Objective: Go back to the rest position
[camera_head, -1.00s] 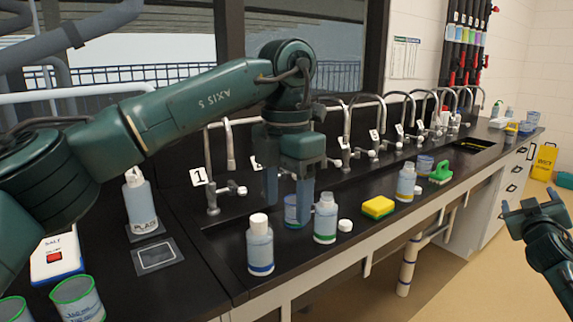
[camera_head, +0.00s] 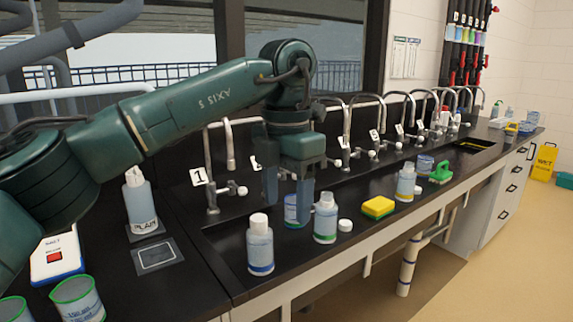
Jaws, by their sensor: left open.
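My left arm reaches in from the left, and its gripper (camera_head: 287,200) points down over the black counter (camera_head: 330,262). The gripper is open, with two blue-grey fingers apart. A can with a blue and green label (camera_head: 292,211) shows partly behind the fingers; I cannot tell whether they touch it. A white-capped bottle with a blue band (camera_head: 260,246) stands in front of the gripper. An uncapped-looking bottle with a green band (camera_head: 325,220) stands just right of it. My right gripper is not in view.
Several curved taps (camera_head: 348,130) line the back.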

